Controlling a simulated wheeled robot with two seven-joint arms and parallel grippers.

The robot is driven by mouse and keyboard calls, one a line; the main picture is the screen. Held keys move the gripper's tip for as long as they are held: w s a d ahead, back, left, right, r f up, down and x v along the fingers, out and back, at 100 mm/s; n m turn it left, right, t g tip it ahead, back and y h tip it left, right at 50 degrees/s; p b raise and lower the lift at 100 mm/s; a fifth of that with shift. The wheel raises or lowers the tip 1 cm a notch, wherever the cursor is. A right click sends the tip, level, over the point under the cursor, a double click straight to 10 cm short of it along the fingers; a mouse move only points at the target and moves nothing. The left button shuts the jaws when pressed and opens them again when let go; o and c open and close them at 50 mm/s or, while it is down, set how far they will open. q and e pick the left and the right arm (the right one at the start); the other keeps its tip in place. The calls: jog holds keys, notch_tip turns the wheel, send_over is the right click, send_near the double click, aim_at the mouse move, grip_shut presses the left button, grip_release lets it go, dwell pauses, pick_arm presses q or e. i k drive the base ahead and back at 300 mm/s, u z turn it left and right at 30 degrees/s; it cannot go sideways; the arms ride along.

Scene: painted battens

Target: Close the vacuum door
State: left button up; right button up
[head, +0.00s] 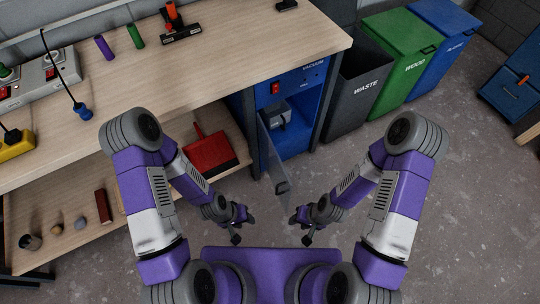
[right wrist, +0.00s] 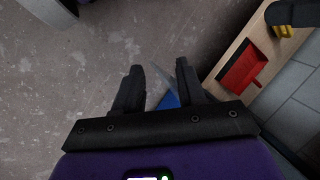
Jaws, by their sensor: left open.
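The vacuum cabinet (head: 314,95) is a blue unit under the right end of the workbench, labelled "VACUUM", with a red switch. Its door (head: 272,150) is a thin grey panel standing open, swung out toward me, with a small dark handle near its lower edge. A grey device (head: 279,116) shows inside. My left gripper (head: 242,224) is open and empty, left of and below the door's outer edge. My right gripper (head: 300,222) is below and right of that edge; in the right wrist view (right wrist: 158,75) its fingers are apart, with a pale edge and blue patch beyond them.
Grey WASTE (head: 355,95), green WOOD (head: 402,50) and blue (head: 446,35) bins stand right of the cabinet. A red dustpan (head: 209,154) lies on the lower shelf (head: 75,230) at left; it also shows in the right wrist view (right wrist: 242,68).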

aim_at(277, 174)
jog(key=i, duration=0.1)
jog(key=u, duration=0.55)
jog(key=k, duration=1.25)
jog(key=u, duration=0.9)
jog(key=i, duration=0.7)
jog(key=z, duration=0.45)
jog(key=i, duration=0.75)
jog(key=z, duration=0.75)
